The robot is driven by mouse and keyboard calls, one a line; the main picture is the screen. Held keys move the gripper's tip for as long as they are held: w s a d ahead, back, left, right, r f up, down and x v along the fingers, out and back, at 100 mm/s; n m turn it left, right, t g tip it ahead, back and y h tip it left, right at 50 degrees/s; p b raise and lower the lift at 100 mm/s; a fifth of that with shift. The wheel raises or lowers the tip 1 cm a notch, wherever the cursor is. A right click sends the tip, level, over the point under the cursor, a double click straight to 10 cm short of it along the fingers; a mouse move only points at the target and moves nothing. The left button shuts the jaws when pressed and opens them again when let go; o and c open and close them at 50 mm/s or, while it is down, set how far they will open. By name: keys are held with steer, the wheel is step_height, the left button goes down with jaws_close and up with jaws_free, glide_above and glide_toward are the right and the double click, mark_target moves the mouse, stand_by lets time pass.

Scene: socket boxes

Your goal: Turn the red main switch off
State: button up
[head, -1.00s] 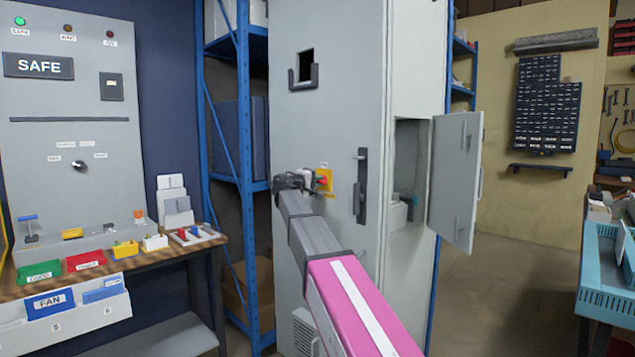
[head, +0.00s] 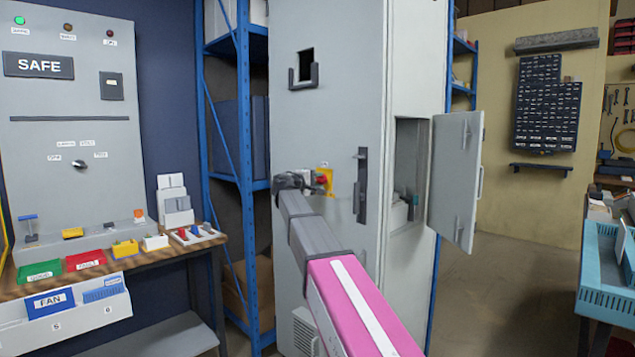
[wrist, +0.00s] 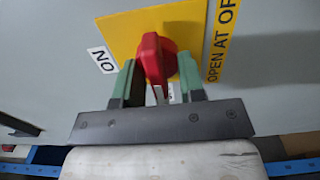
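The red main switch (wrist: 155,62) is a knob on a yellow plate (wrist: 120,38) on the grey cabinet. The fingers stand apart, with a gap showing below the knob. Firm contact cannot be seen. In the head view, my gripper (head: 308,184) is at the switch (head: 321,179), and my wrist hides part of it.
A dark vertical handle (head: 361,187) is on the cabinet front (head: 330,120), right of the switch. A small side door (head: 456,178) hangs open further right. A blue shelf rack (head: 245,150) stands to the left, beyond a workbench with bins (head: 90,270).

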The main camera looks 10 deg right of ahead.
steer(key=shift+s, duration=0.1)
steer(key=v, duration=1)
steer(key=shift+s+a, duration=0.15)
steer(key=shift+a, duration=0.15)
steer(key=s+d+f+m+g+y, duration=0.1)
steer(key=s+d+f+g+y, duration=0.2)
steer(key=f, duration=0.8)
steer(key=s+d+f+m+g+y, duration=0.1)
steer(key=s+d+f+y, duration=0.2)
steer(key=f, duration=0.9)
steer(key=s+d+f+g+y, duration=0.1)
steer(key=s+d+f+g, duration=0.3)
steer(key=f, duration=0.7)
steer(key=s+f+m+g+y, duration=0.2)
steer(key=s+f+m+y, duration=0.3)
steer(key=s+f, duration=1.5)
steer(key=s+a+y, duration=0.1)
steer(key=y, duration=0.1)
steer(key=shift+s+f+g+y, duration=0.25)
steer(key=shift+f+g+y, duration=0.05)
